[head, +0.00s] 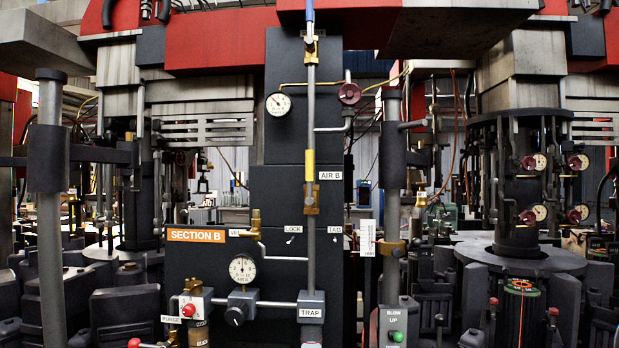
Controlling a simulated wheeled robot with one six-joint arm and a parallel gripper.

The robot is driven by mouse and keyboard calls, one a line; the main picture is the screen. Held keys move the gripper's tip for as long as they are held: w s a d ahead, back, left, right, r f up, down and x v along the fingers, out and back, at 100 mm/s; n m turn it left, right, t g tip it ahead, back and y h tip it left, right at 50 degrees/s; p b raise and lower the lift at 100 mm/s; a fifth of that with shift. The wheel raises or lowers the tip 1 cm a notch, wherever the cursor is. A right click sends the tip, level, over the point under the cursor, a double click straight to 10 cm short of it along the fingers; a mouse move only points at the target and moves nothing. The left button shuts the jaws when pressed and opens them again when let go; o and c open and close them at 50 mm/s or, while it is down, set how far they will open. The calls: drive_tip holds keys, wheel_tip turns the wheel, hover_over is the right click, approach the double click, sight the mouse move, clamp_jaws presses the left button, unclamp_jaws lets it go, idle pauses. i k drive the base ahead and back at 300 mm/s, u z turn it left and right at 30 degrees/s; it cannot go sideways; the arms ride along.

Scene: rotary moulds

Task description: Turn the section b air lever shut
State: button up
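A dark panel (281,187) stands in the middle of the head view, with an orange SECTION B label (196,236). A grey vertical pipe (311,110) runs down its right part. A yellow lever (309,165) stands upright along this pipe, above a brass valve body (311,200). A white AIR B label (331,175) sits just right of the lever. The lever lies in line with the pipe. Another lever, blue (309,14), stands upright above a higher brass valve (311,48). My gripper is not in view.
A pressure gauge (278,104) and a dark red handwheel (349,93) flank the pipe. Below are a second gauge (242,268), a PURGE box with a red knob (189,309), a TRAP box (311,309) and a green-buttoned BLOW UP box (395,325). Posts (48,180) stand at both sides.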

sight(310, 200)
drive_tip(key=k, duration=0.5)
drive_tip(key=u, duration=1.55)
drive_tip(key=i, duration=1.15)
drive_tip(key=z, duration=1.45)
